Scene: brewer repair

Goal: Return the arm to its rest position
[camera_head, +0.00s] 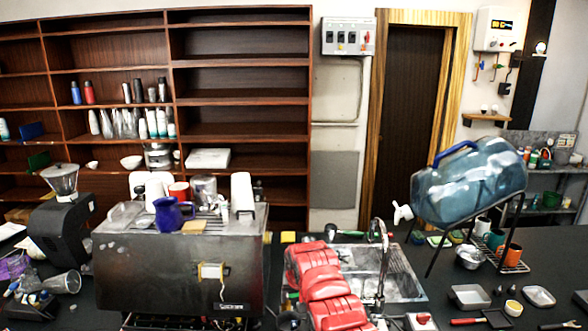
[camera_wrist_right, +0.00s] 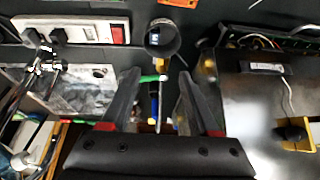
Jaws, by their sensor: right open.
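My right arm, with red links, reaches forward over the counter in the head view, between the coffee machine (camera_head: 165,268) and the sink (camera_head: 402,280). Its fingers cannot be made out there. In the right wrist view my right gripper (camera_wrist_right: 158,88) is open, its two dark fingers apart with nothing held between them. Beyond the fingers are a dark round cup-like item (camera_wrist_right: 162,38) and some thin coloured items, partly hidden. The coffee machine also shows at the right of the wrist view (camera_wrist_right: 235,110). My left gripper is not in view.
The sink's faucet (camera_head: 382,255) stands close to the right of my arm. A blue water jug (camera_head: 470,187) on a stand is farther right. A grinder (camera_head: 62,225) stands left of the machine. A power strip (camera_wrist_right: 75,32) shows in the wrist view. Small dishes and tools occupy the right counter.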

